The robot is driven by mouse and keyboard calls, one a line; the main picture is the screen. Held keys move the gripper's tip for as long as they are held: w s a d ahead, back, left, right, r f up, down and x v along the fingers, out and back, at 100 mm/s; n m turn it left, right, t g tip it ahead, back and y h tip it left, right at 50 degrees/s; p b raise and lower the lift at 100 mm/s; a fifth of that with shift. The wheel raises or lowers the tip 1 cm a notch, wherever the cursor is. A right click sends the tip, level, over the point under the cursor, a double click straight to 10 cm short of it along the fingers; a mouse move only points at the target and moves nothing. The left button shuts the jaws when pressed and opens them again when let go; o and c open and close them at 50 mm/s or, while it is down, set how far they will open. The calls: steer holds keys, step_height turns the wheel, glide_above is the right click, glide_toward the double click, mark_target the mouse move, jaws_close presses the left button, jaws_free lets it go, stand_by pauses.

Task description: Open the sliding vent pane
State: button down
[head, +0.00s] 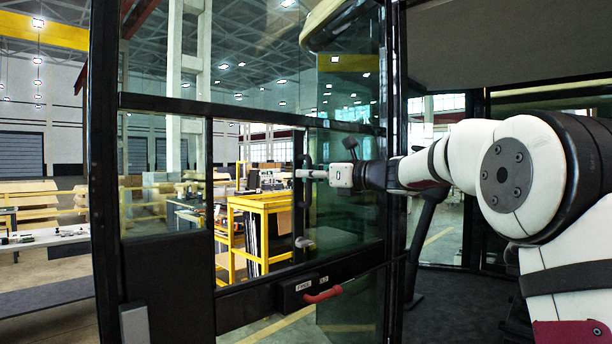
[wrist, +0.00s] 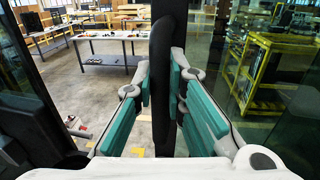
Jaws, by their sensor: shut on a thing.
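The sliding vent pane (head: 345,205) is green-tinted glass in the lower right part of the window in the head view. A dark upright edge (head: 298,215) bounds it on the left, and the space left of that edge looks clear and untinted. My gripper (head: 303,173) reaches in from the right at this edge. In the wrist view my gripper (wrist: 163,85) has its teal finger pads on both sides of a dark, curved upright handle (wrist: 162,50) and is shut on it. The pads hide part of the handle.
A dark box with labels and a red lever (head: 323,295) sits on the lower rail (head: 250,298). A dark post (head: 392,170) stands right of the pane. Outside are a yellow bench (head: 262,200) and work tables (wrist: 108,42).

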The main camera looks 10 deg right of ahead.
steer(key=c, duration=1.6)
jaws_free()
steer(key=v, duration=1.2)
